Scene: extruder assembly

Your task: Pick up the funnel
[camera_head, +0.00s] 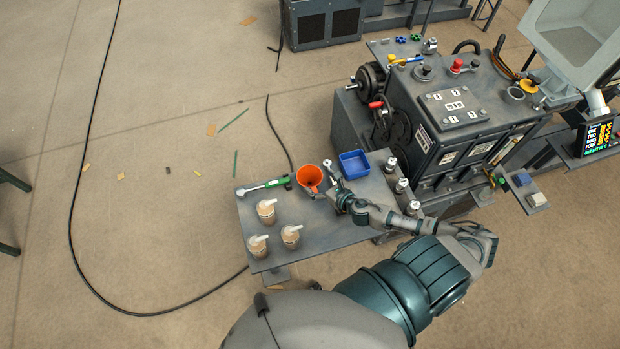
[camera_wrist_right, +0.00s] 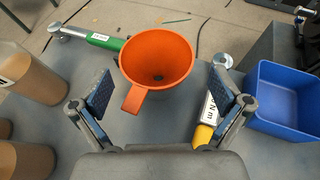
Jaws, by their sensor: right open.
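The orange funnel (camera_head: 309,177) stands on the grey table beside the blue bin, with its wide mouth facing up. In the right wrist view the funnel (camera_wrist_right: 157,62) lies between and slightly beyond the two finger pads, its handle tab pointing back towards the palm. My right gripper (camera_head: 331,184) is open around the funnel's near side; in the wrist view the gripper (camera_wrist_right: 165,97) shows a gap between each pad and the funnel. My left gripper is not in view.
A blue bin (camera_head: 354,164) stands right of the funnel. A green-handled tool (camera_head: 265,186) lies to its left, and a yellow-and-white tool (camera_wrist_right: 207,125) lies near the right finger. Several tan bottles (camera_head: 266,210) stand on the grey table (camera_head: 335,235). The machine (camera_head: 455,110) is behind.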

